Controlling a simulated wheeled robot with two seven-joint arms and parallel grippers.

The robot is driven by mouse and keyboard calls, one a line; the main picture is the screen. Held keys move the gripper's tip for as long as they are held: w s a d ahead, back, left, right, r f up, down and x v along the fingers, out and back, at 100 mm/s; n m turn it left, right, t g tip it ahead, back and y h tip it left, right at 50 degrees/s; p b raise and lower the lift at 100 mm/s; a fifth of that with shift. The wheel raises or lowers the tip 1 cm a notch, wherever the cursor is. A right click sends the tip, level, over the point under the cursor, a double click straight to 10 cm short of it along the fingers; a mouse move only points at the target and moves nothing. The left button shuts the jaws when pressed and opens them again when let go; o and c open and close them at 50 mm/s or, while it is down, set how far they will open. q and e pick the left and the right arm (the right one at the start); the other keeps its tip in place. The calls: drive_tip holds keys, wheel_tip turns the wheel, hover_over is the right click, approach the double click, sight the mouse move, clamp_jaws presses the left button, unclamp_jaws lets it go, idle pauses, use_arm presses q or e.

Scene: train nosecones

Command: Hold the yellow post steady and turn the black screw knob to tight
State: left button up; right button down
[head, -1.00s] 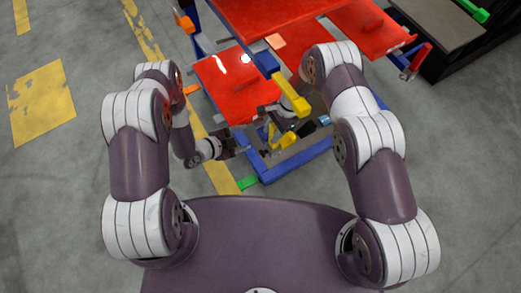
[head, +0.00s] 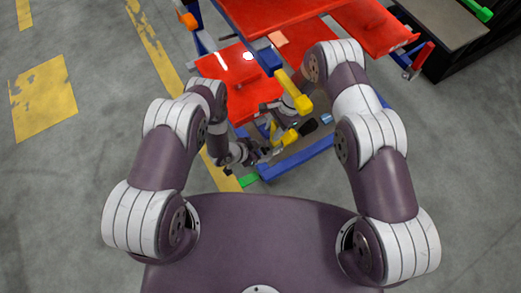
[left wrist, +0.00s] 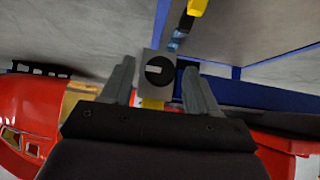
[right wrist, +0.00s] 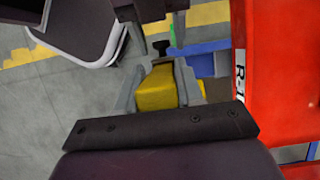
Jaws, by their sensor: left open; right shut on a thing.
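The black screw knob (left wrist: 159,70) faces the left wrist view, with a short white mark lying roughly level on it. It sits on a grey block, and the knob also shows from the side in the right wrist view (right wrist: 161,47). My left gripper (left wrist: 160,88) is open, one finger on each side of the knob with gaps between. The yellow post (right wrist: 157,88) is between the fingers of my right gripper (right wrist: 157,92), which is shut on it. In the head view my left gripper (head: 268,154) is just below the post area, which is partly hidden by the arms.
Red nosecone panels (head: 245,82) lie close behind the grippers. A blue frame (head: 298,158) runs below and to the right of them. A blue-and-yellow bar (head: 295,95) stands near my right wrist. Open grey floor lies at the left.

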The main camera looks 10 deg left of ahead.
use_arm(q)
drive_tip(key=c, duration=1)
drive_tip(key=t, duration=0.1)
drive_tip(key=m+t+y, duration=0.2)
drive_tip(key=shift+s+d+f+t, duration=0.1)
drive_tip(key=shift+s+d+t, duration=0.2)
drive_tip(key=shift+s, duration=0.05)
drive_tip(key=m+t, duration=0.1)
drive_tip(key=m+t+y, duration=0.1)
drive_tip(key=t, duration=0.1)
drive_tip(key=m+t, duration=0.1)
drive_tip(key=shift+s+d+f+t+y, duration=0.1)
drive_tip(key=shift+s+f+t+y, duration=0.1)
drive_tip(key=shift+f+t+y, duration=0.15)
drive_tip(key=o, duration=1)
drive_tip(key=shift+r, duration=0.1)
